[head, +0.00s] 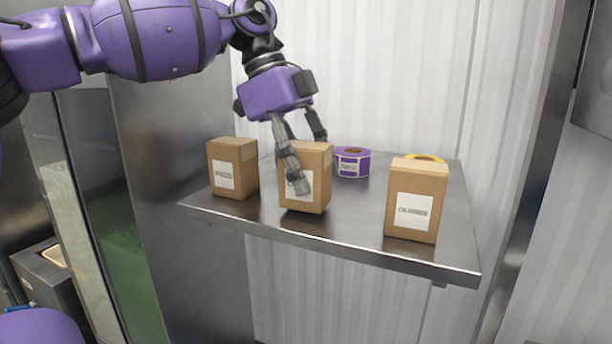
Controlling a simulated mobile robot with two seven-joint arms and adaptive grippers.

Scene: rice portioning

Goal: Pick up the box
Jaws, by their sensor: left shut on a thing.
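Three brown cardboard boxes with white labels are on a metal shelf (350,238). My left gripper (304,168) comes down from above onto the middle box (318,195) and is shut on it, with one finger across its front label. The middle box is upright at the shelf; I cannot tell whether it is lifted. The left box (236,158) and the right box (418,182) stand apart from it, untouched. The far finger is partly hidden behind the middle box. My right gripper is not in view.
A purple tape roll (352,162) lies behind the middle box, to its right. A yellow roll (425,158) is partly hidden behind the right box. A white corrugated wall (400,80) stands close behind the shelf. Bare shelf lies between the middle and right boxes.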

